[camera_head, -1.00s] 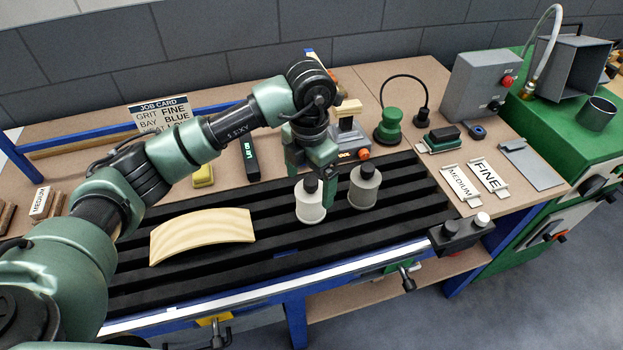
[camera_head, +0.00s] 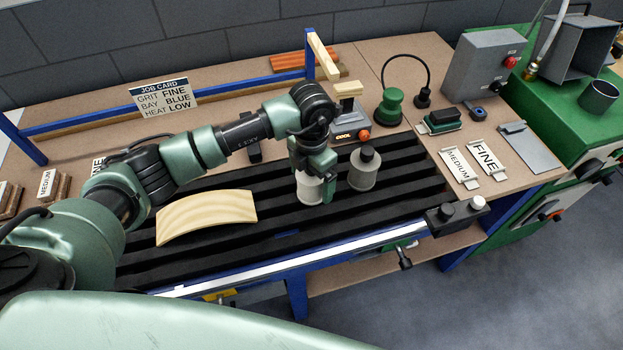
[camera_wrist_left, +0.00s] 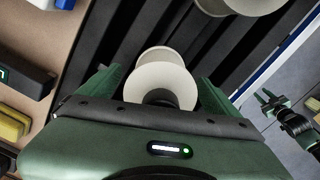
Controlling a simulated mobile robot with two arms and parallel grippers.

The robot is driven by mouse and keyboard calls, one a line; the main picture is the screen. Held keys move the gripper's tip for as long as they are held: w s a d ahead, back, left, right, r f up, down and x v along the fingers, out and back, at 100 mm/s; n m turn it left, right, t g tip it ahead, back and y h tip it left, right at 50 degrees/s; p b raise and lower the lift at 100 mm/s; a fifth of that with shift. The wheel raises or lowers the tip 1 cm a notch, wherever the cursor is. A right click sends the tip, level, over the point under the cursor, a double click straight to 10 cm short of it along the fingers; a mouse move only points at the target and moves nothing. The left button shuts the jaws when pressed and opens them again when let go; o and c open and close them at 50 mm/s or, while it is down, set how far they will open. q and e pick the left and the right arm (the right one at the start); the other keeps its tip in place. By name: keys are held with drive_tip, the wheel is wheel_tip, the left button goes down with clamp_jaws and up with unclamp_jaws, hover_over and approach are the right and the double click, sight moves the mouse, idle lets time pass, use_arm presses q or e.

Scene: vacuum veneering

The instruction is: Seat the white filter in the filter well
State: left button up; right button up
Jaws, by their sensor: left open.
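The white filter (camera_head: 310,190) is a pale spool-shaped piece standing upright on the black slatted bench top (camera_head: 230,265). My left gripper (camera_head: 314,180) is open and lowered over it, hiding its dark knob and part of its side in the head view. In the left wrist view the white filter (camera_wrist_left: 160,77) lies between the two spread green fingers. I cannot tell whether either finger touches it. A greyer filter (camera_head: 362,172) with a dark knob stands close to its right. I cannot pick out the filter well for certain.
A curved wooden panel (camera_head: 207,216) lies left of the filters. A grey cylinder (camera_head: 597,95) stands on the green cabinet (camera_head: 560,110) at right. The slats in front are clear.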

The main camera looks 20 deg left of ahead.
use_arm(q)
drive_tip(key=c, duration=1.7)
drive_tip(key=shift+o, duration=0.2)
drive_tip(key=shift+r, duration=0.1)
